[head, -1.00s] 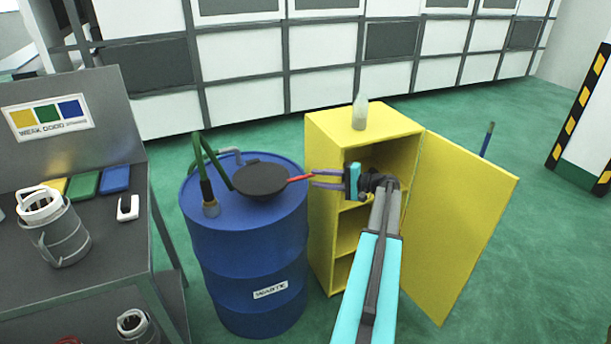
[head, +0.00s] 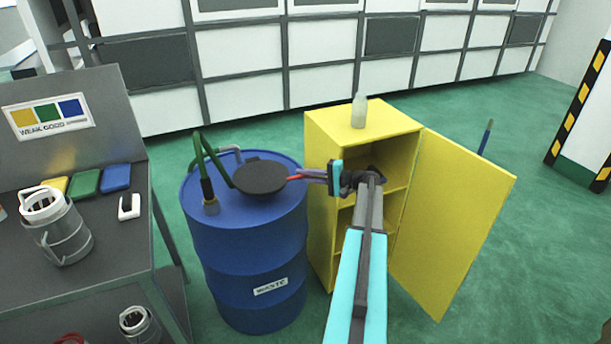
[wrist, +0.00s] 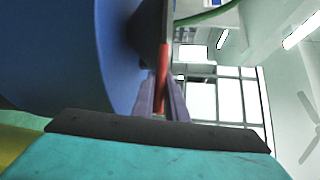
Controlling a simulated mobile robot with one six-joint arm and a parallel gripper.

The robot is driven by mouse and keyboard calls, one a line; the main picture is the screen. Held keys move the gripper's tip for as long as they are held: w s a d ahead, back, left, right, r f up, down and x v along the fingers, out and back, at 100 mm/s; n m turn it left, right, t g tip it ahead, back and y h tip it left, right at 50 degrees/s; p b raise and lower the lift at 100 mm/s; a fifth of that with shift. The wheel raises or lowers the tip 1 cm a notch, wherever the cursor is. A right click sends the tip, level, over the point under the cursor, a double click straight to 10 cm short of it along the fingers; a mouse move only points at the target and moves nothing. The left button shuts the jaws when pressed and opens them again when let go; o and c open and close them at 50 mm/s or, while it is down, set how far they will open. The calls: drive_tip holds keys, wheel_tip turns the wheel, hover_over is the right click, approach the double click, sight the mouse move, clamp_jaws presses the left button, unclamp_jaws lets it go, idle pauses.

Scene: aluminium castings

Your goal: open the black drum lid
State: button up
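The black drum lid (head: 260,178) is a round disc on top of the blue drum (head: 245,240), and looks level. Its red handle (head: 294,178) points right towards my gripper (head: 304,175). In the wrist view the red handle (wrist: 164,65) runs between the two purple-grey fingers of my gripper (wrist: 162,82). The fingers are close on both sides of it, and I cannot tell whether they press on it. The lid (wrist: 145,35) shows as a dark edge beside the drum (wrist: 60,50).
A green hose (head: 205,165) and a grey pipe stand on the drum top beside the lid. A yellow cabinet (head: 450,220) with its door open stands to the right, a bottle (head: 359,110) on top. A grey workbench (head: 115,225) stands to the left.

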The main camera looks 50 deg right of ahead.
clamp_jaws()
drive_tip(key=shift+w+r+b, duration=0.1)
drive_tip(key=shift+r+b, duration=0.3)
drive_tip(key=shift+r, duration=0.8)
drive_tip(key=o, duration=0.6)
unclamp_jaws()
drive_tip(key=shift+d, duration=0.15)
drive_tip(key=b+v, duration=0.3)
drive_tip(key=v, duration=1.1)
drive_tip(key=shift+f, duration=0.15)
